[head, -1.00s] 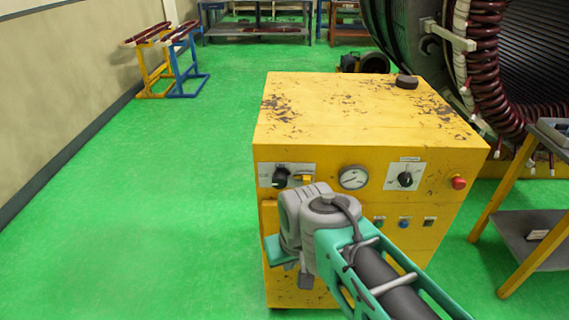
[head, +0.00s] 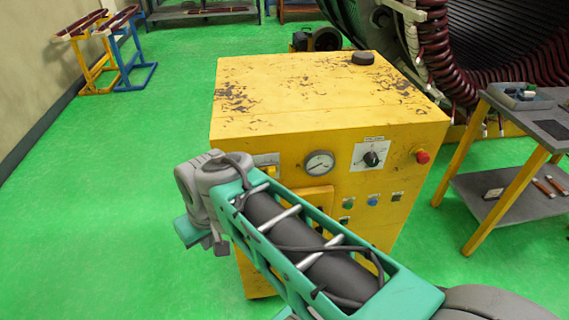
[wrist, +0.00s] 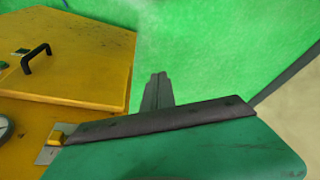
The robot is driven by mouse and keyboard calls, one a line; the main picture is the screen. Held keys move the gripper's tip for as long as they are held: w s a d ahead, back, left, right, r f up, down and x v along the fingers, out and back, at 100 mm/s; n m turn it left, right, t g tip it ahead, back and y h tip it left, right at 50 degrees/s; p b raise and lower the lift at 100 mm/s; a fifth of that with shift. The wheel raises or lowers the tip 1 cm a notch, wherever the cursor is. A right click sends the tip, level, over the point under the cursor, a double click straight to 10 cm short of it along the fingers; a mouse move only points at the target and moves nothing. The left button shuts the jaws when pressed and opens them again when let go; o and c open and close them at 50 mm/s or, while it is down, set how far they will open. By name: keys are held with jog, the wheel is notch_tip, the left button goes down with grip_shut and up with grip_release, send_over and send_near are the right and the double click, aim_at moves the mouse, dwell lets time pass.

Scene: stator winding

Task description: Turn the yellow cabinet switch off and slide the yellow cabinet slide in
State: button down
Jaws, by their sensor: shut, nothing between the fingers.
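The yellow cabinet (head: 330,100) stands in front of me, its front partly covered by my arm. A small yellow switch (head: 271,171) sits on a light plate left of the gauge; it also shows at lower left in the wrist view (wrist: 57,137). I cannot tell its setting. The yellow slide (head: 314,195) shows below the gauge, mostly behind my arm. In the wrist view its panel (wrist: 90,60), with a black handle (wrist: 36,57), stands out from the cabinet. My gripper (wrist: 160,80) is shut and empty, beside the slide and apart from it, over green floor.
A gauge (head: 319,163), a black dial (head: 371,159), a red button (head: 422,157) and small buttons are on the cabinet front. A trestle table (head: 510,190) stands right; a large stator (head: 470,60) is behind.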

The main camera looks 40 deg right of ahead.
jog(key=w+d+r+m+y+p, duration=0.1)
jog(key=w+d+r, duration=0.1)
jog(key=d, duration=0.2)
jog(key=w+d+r+m, duration=0.1)
jog(key=w+d+r, duration=0.1)
jog(key=w+d, duration=0.15)
notch_tip(320, 180, up, 3)
jog(key=m+t+p, duration=0.2)
send_over(268, 171)
jog(key=s+a, duration=0.2)
jog(key=a, duration=0.2)
jog(key=s+d+r+m+t, duration=0.1)
jog(key=s+d+r, duration=0.2)
jog(key=s+d, duration=0.5)
jog(key=d, duration=0.5)
jog(key=shift+s+r+t+y+p, duration=0.15)
jog(key=shift+s+t+y+p, duration=0.15)
jog(key=shift+s+t+y, duration=0.1)
jog(key=x, duration=1)
jog(key=shift+a+b, duration=0.15)
jog(key=shift+b, duration=0.2)
jog(key=shift+w+a+p, duration=0.35)
jog(key=shift+w+a, duration=0.5)
jog(key=shift+a, duration=0.3)
jog(key=shift+w+a, duration=0.3)
jog(key=shift+a, duration=0.1)
